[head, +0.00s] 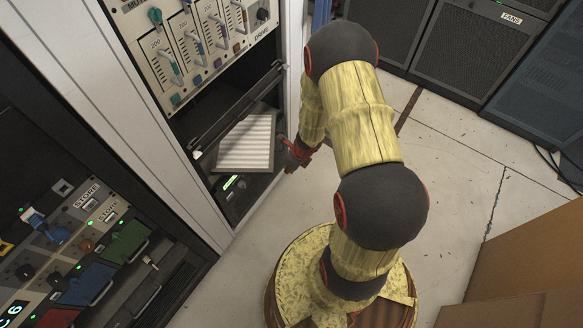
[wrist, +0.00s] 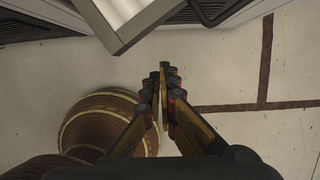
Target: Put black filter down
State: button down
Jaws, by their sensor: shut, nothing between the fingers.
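The black filter (head: 247,143) is a dark-framed panel with a white pleated face. In the head view it sits tilted at the rack's open bay, below the slider panel, its edge sticking out. A corner of its frame juts in at the top of the wrist view (wrist: 152,25). My gripper (head: 297,155) is beside the filter's right edge in the head view. In the wrist view its fingers (wrist: 164,92) are together and empty, below the filter corner and apart from it. The filter's far end inside the bay is hard to make out.
The slider panel (head: 192,45) is above the bay. A dark control panel (head: 80,235) with coloured switches stands at lower left. Cardboard boxes (head: 530,265) are at lower right, dark cabinets (head: 470,50) at the back. Pale floor (head: 450,170) between them is clear.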

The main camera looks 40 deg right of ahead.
aim_at(260, 151)
jog(key=shift+w+a+f, duration=0.1)
jog(key=shift+w+a, duration=0.15)
jog(key=shift+w, duration=0.4)
jog(key=shift+w+a+f, duration=0.15)
jog(key=shift+w+a, duration=0.05)
jog(key=shift+w, duration=0.5)
jog(key=shift+w+a+f, duration=0.1)
jog(key=shift+w+a, duration=0.15)
jog(key=shift+w, duration=0.4)
jog(key=w+a+p, duration=0.1)
jog(key=w, duration=0.2)
jog(key=w+a+p, duration=0.1)
jog(key=w+p, duration=0.1)
jog(key=w+a+p, duration=0.1)
jog(key=w+p, duration=0.1)
jog(key=w, duration=0.1)
jog(key=shift+w+a+r, duration=0.1)
jog(key=shift+w, duration=0.2)
jog(key=shift+w+a, duration=0.15)
jog(key=shift+w, duration=0.25)
